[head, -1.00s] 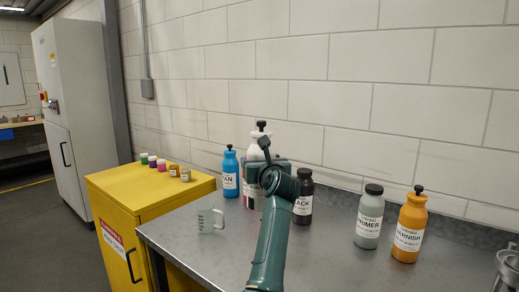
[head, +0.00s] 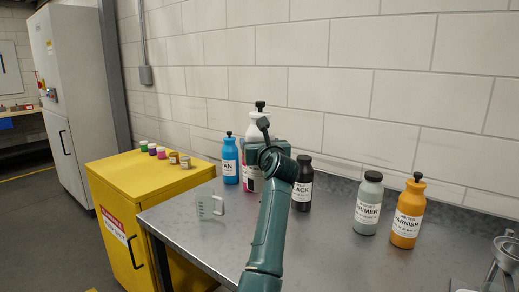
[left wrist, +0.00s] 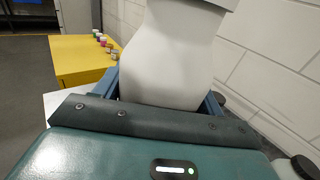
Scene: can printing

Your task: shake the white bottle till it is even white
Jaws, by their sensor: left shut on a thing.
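The white bottle (head: 258,126) with a black cap stands out above my left gripper (head: 265,150) in the head view, roughly upright. My left gripper is shut on it, and the gripper and arm hide its lower part. In the left wrist view the bottle's smooth white body (left wrist: 172,55) sits between the blue fingers (left wrist: 165,98). Its outside looks plain white there. The frames do not show the state of the paint inside. My right gripper is not in view.
On the grey table stand a cyan bottle (head: 230,163), a partly hidden pink-labelled bottle (head: 250,184), a black bottle (head: 302,188), a grey primer bottle (head: 367,207), an orange varnish bottle (head: 408,215) and a clear measuring cup (head: 208,206). A yellow cabinet (head: 135,184) with small jars adjoins it.

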